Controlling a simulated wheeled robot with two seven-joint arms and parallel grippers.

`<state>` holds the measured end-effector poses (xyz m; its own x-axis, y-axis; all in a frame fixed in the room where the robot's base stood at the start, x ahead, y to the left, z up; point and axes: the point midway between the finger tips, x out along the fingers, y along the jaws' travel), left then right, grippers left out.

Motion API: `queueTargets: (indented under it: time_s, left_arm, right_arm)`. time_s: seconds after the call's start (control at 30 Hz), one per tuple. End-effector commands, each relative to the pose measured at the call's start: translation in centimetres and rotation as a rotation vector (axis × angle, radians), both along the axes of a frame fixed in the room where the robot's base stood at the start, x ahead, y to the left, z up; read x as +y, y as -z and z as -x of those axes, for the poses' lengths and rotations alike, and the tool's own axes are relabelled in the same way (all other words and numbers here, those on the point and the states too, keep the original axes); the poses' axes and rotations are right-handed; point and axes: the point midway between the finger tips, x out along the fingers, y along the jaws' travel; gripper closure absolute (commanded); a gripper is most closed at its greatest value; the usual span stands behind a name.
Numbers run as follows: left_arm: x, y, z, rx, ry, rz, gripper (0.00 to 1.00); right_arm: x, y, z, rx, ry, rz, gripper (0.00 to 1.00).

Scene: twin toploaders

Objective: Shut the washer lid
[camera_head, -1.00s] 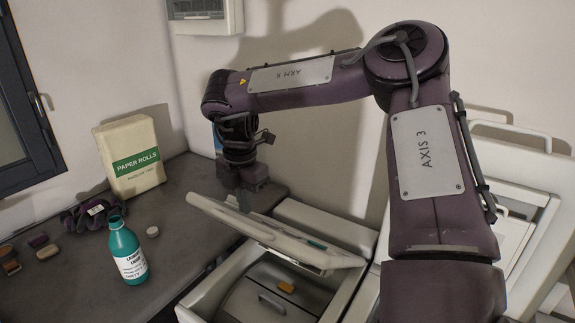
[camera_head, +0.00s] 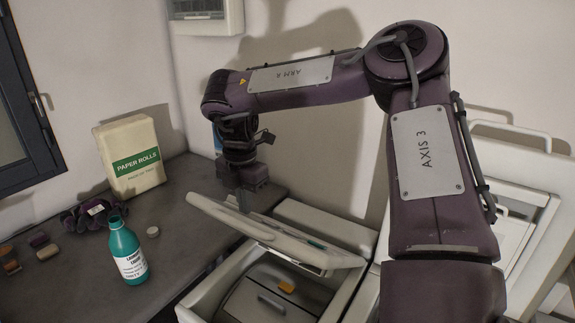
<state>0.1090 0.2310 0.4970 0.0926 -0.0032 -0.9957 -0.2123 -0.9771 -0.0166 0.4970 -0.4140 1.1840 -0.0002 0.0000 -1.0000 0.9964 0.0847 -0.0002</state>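The washer (camera_head: 192,307) on the left is a white toploader with its tub open below the lid. Its lid (camera_head: 285,243) is partly raised and tilted over the opening. A grey drum with a handle (camera_head: 272,305) and an orange-yellow piece (camera_head: 286,287) shows under it. My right gripper (camera_head: 243,200) points down at the lid's far left part, at or just behind its edge. Its fingertips are partly hidden by the lid, so I cannot tell whether they touch it or how far apart they are. My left gripper is not in view.
A second toploader (camera_head: 546,205) stands at the right with its lid upright. My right arm crosses above the washer.

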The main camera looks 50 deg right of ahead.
Motion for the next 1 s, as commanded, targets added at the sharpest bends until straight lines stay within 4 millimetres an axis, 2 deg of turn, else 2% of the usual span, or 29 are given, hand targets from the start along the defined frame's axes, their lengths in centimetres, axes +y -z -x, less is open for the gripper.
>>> queueTargets:
  time_s: [0.2, 0.5, 1.0]
  left_arm:
    - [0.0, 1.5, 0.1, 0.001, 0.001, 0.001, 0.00]
    - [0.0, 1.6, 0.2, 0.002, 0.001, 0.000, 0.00]
    - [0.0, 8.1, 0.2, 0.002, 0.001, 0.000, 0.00]
  right_arm:
    - [1.1, 1.4, 0.1, 0.000, -0.002, 0.000, 1.00]
    - [1.3, 1.5, 0.1, 0.000, -0.001, 0.000, 1.00]
    - [5.7, 7.6, 0.5, 0.001, -0.003, 0.001, 1.00]
